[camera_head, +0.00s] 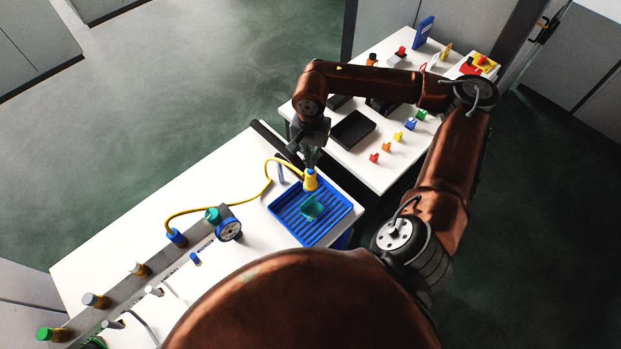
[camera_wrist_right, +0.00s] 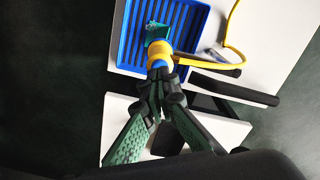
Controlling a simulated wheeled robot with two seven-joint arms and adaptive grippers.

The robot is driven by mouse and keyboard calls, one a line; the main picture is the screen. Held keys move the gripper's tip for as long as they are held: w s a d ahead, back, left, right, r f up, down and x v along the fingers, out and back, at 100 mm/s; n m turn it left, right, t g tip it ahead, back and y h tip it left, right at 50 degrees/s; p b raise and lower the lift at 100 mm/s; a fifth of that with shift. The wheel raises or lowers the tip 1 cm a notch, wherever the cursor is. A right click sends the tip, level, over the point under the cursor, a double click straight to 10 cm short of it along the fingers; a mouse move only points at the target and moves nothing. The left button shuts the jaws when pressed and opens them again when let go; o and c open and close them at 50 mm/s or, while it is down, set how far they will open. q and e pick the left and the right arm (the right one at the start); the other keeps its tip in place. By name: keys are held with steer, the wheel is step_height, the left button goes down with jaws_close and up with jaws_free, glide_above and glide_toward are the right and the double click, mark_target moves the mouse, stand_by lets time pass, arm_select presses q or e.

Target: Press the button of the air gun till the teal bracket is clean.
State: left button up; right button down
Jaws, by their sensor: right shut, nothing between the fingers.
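The teal bracket (camera_head: 312,208) lies in the blue slatted tray (camera_head: 283,216); it also shows in the wrist view (camera_wrist_right: 153,32). The yellow air gun (camera_head: 310,181) stands at the far side of the tray, close behind the bracket, with a yellow hose attached. My right gripper (camera_head: 311,165) is shut and points down, its fingertips right at the top of the air gun. In the wrist view the shut fingertips (camera_wrist_right: 160,72) overlap the gun's top end (camera_wrist_right: 158,52). My left gripper is not in view.
The yellow hose (camera_head: 215,209) runs across the white table to the left, near a round blue gauge (camera_head: 229,230) on a grey rail. A second table behind bears a black tray (camera_head: 352,129) and several small coloured parts. Dark bars lie beside the blue tray.

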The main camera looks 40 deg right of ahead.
steer(key=shift+f+b, duration=0.9)
steer(key=shift+f, duration=0.15)
steer(key=shift+r, duration=0.1)
stand_by(2.5)
steer(key=shift+r+p, duration=1.25)
steer(key=shift+r, duration=1.75)
